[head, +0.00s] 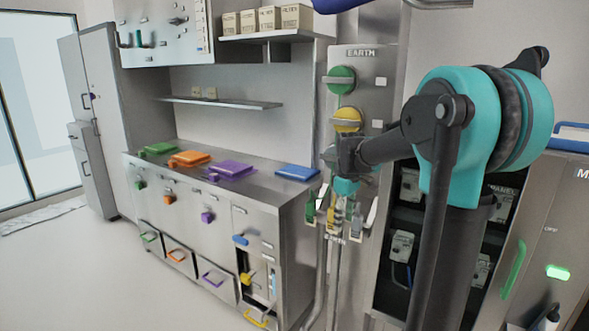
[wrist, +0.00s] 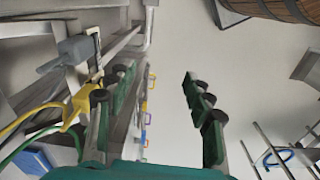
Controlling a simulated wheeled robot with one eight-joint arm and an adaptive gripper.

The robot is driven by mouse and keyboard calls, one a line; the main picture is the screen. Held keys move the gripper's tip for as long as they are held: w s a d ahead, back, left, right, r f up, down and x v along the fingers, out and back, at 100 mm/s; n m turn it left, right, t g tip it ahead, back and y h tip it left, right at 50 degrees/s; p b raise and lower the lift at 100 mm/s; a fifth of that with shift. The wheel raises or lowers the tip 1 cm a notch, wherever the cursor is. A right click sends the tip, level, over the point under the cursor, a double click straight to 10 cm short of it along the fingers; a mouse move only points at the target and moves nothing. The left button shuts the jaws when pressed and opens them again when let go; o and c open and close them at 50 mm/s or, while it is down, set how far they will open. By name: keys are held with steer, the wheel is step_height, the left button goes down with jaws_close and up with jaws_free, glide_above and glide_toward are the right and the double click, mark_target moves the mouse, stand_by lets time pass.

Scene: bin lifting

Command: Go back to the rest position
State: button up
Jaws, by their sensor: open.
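My gripper (wrist: 155,95) is open in the wrist view. In the head view my arm reaches left from the right side. Its teal wrist end (head: 345,187) points down in front of the EARTH panel (head: 374,55). The fingers are hard to tell from the green, yellow and grey plugs behind them there. In the wrist view a yellow plug (wrist: 78,108) and a grey plug (wrist: 76,50) are beside the left finger, outside the grip.
A steel counter (head: 265,190) with coloured lids on top and bins with coloured handles below stands left of my arm. An open cabinet (head: 388,215) with a green-handled door (head: 535,240) is close on the right. The floor (head: 90,270) at left is clear.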

steer(key=s+d+f+m+t, duration=0.1)
steer(key=s+f+m, duration=0.4)
steer(key=s, duration=0.6)
steer(key=s+d+f+m+t, duration=0.2)
steer(key=s+f+m, duration=0.3)
steer(key=s+f, duration=0.5)
steer(key=shift+s+d+f+t, duration=0.2)
steer(key=shift+s+t, duration=0.2)
steer(key=shift+s, duration=0.35)
